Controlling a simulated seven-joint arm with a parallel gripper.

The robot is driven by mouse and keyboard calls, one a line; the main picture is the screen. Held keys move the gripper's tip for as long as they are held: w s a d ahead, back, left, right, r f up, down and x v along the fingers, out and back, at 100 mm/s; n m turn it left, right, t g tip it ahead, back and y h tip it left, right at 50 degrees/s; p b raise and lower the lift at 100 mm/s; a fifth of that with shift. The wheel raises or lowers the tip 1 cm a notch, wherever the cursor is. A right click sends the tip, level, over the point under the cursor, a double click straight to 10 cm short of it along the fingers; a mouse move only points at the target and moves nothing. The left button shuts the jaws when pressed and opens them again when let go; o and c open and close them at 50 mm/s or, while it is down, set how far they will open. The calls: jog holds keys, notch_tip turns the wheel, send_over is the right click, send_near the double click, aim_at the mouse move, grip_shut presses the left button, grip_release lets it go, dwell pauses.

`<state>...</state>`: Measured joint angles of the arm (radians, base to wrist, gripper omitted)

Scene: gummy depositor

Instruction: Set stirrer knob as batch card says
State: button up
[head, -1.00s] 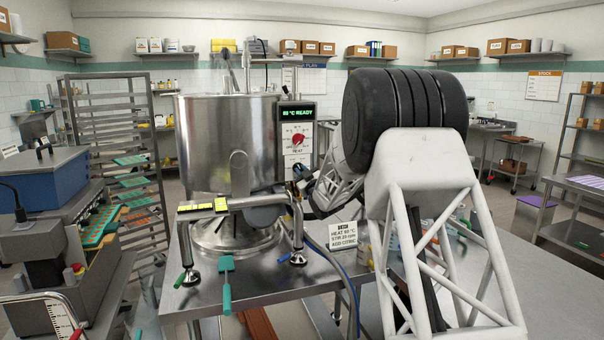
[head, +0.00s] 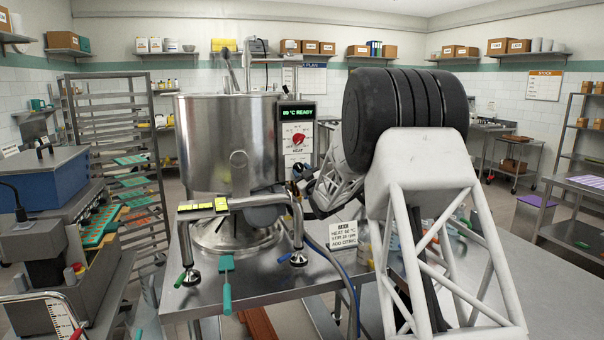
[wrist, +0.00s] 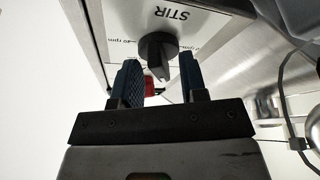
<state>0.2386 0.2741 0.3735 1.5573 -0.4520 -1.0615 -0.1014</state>
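The black stirrer knob (wrist: 158,48) is on a white panel (wrist: 127,17) marked STIR, which appears upside down in the wrist view. Part of an rpm scale shows beside the knob; its pointer setting is unclear. My gripper (wrist: 161,72) is open, its two blue fingers apart, with the knob's lower part at or just beyond the gap between the tips. Contact is not visible. In the head view my gripper (head: 297,188) is at the panel below the red heat knob (head: 299,141), and hides the stirrer knob. The batch card (head: 343,237) reads heat, stir and add citric; its stir figure looks like 20 rpm.
The steel kettle (head: 225,140) stands left of the panel, whose green display (head: 297,112) says READY. A bent steel pipe (head: 270,201) and hoses run close below my gripper. A tray rack (head: 110,150) stands at left.

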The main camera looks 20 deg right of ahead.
jog(key=v, duration=0.7)
jog(key=shift+s+f, duration=0.15)
jog(key=shift+s, duration=0.15)
jog(key=shift+d, duration=0.15)
